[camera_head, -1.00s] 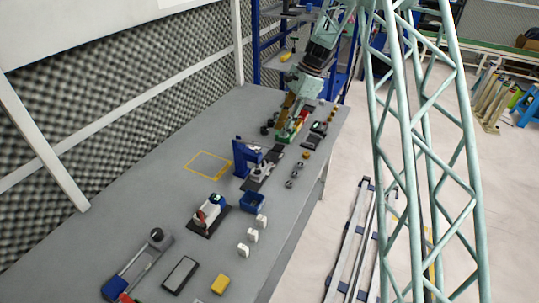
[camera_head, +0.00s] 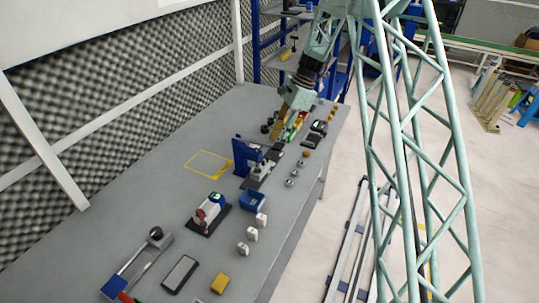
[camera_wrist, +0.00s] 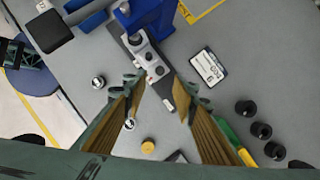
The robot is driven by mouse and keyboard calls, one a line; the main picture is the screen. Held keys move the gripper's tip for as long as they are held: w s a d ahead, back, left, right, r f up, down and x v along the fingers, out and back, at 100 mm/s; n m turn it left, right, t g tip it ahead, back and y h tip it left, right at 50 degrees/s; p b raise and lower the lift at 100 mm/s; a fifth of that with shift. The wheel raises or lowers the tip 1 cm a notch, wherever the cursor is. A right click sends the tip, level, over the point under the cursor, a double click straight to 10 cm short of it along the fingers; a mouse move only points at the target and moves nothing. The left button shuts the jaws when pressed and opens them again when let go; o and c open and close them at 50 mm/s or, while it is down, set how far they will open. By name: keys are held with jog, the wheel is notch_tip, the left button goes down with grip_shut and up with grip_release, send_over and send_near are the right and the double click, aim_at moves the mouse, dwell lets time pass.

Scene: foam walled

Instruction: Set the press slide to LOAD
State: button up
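The blue press (camera_head: 240,156) stands upright on the grey bench. It also shows at the top of the wrist view (camera_wrist: 152,14). Its slide, a grey block with round studs (camera_wrist: 148,56), sits on a dark track (camera_wrist: 163,86) in front of the press body; in the head view the slide (camera_head: 260,172) is small. Any LOAD marking is too small to read. My gripper (camera_wrist: 161,86) is open and empty, with its two fingers apart near the track's outer end. I cannot tell its height above the track. In the head view my gripper (camera_head: 280,133) is beyond the press and partly blurred into nearby items.
A white printed card (camera_wrist: 208,67) lies right of the slide, with several black knobs (camera_wrist: 260,130) further right. Silver round parts (camera_wrist: 98,82) and a yellow cap (camera_wrist: 148,146) lie around the fingers. A blue bin (camera_head: 252,201) is nearer. The yellow-outlined area (camera_head: 208,164) is empty.

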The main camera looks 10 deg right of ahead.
aim_at(268, 157)
jog(key=shift+b+x, duration=0.45)
jog(key=shift+x, duration=3.75)
jog(key=shift+c, duration=0.6)
grip_shut()
